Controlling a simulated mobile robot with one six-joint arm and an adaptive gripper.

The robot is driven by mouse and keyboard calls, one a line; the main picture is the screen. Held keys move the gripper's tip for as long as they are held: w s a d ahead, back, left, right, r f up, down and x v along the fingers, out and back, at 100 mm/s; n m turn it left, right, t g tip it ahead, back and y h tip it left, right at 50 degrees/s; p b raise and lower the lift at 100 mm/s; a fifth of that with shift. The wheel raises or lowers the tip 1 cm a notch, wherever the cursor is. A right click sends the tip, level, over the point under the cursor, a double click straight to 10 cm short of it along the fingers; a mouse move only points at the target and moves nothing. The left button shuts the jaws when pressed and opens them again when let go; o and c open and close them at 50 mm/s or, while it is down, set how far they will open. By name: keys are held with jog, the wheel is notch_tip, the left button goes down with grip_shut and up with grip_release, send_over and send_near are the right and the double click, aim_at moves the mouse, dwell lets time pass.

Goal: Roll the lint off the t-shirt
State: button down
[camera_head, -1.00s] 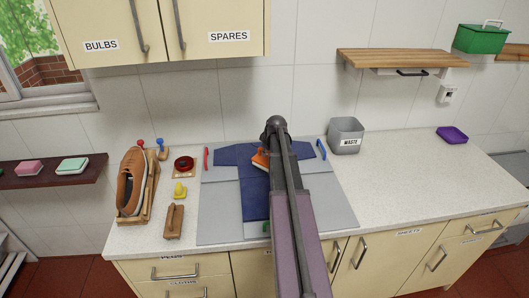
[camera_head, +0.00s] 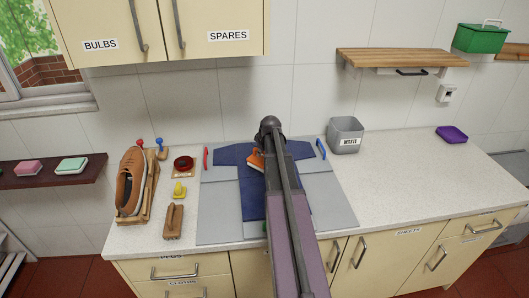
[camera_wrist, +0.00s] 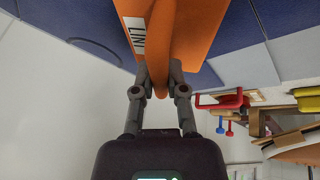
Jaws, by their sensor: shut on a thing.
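The dark blue t-shirt (camera_head: 232,153) lies spread on a grey board (camera_head: 222,213) on the counter. My arm covers its right part in the head view. It also shows in the wrist view (camera_wrist: 78,18). My gripper (camera_wrist: 158,82) is shut on the handle of an orange tool (camera_wrist: 195,28) with a white label, partly readable as "LIN". In the head view the orange tool (camera_head: 256,160) is over the upper middle of the shirt, left of my arm. I cannot tell whether it touches the cloth. No lint can be made out.
A brown shoe (camera_head: 132,184) on a wooden stand and a brush (camera_head: 174,221) are at left. The counter at right is mostly clear.

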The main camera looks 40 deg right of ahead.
jog(key=shift+w+a+r, duration=0.1)
jog(key=shift+w+a, duration=0.45)
jog(key=shift+a, duration=0.35)
jog(key=shift+r+p, duration=3)
jog(key=shift+p, duration=0.1)
notch_tip(320, 180, up, 3)
jog(key=p, duration=0.3)
jog(key=shift+f, duration=0.1)
